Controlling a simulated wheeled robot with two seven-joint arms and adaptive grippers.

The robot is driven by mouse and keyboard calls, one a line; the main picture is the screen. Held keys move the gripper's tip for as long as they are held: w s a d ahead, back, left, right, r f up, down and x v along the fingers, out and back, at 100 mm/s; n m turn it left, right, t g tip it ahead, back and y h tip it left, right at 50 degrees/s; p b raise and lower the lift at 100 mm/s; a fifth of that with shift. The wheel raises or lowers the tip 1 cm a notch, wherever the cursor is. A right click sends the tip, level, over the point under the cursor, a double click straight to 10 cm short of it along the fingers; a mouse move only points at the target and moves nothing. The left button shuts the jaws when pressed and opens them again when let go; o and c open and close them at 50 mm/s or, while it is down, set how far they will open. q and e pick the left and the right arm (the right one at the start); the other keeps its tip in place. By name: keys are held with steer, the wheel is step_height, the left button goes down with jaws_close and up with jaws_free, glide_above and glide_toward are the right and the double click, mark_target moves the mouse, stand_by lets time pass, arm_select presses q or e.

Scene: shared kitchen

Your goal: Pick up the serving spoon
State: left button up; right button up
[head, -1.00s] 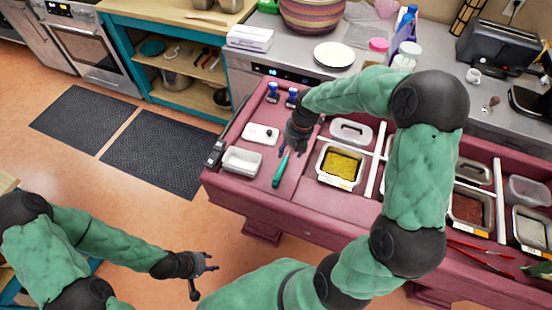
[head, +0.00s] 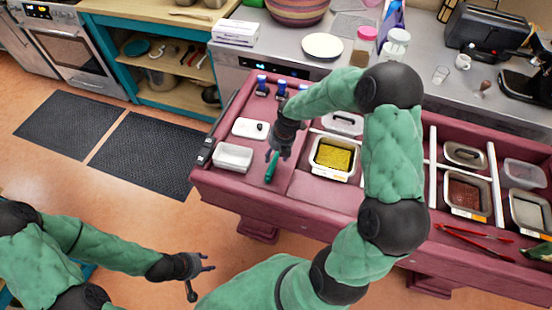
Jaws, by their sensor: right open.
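The serving spoon (head: 271,170) shows as a teal-green handle lying in the left section of the maroon counter (head: 310,190). Its far end is hidden under my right gripper. My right gripper (head: 277,157) is open and points down over the far part of the handle, with its fingers to either side of it in the picture. I cannot tell whether they touch it. My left gripper (head: 201,279) is open and empty, low in front of the counter and away from the spoon.
A white container (head: 233,157) and a white lid (head: 250,128) lie left of the spoon. A pan of yellow food (head: 333,157) stands to its right. Blue-topped items (head: 263,86) stand behind. Red tongs (head: 470,236) lie far right.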

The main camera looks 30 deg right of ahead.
steer(key=f, duration=0.2)
steer(key=shift+w+a+f, duration=0.15)
steer(key=shift+w+f, duration=0.05)
steer(key=shift+f, duration=0.1)
steer(key=shift+r, duration=0.1)
steer(key=shift+c, duration=0.3)
jaws_close()
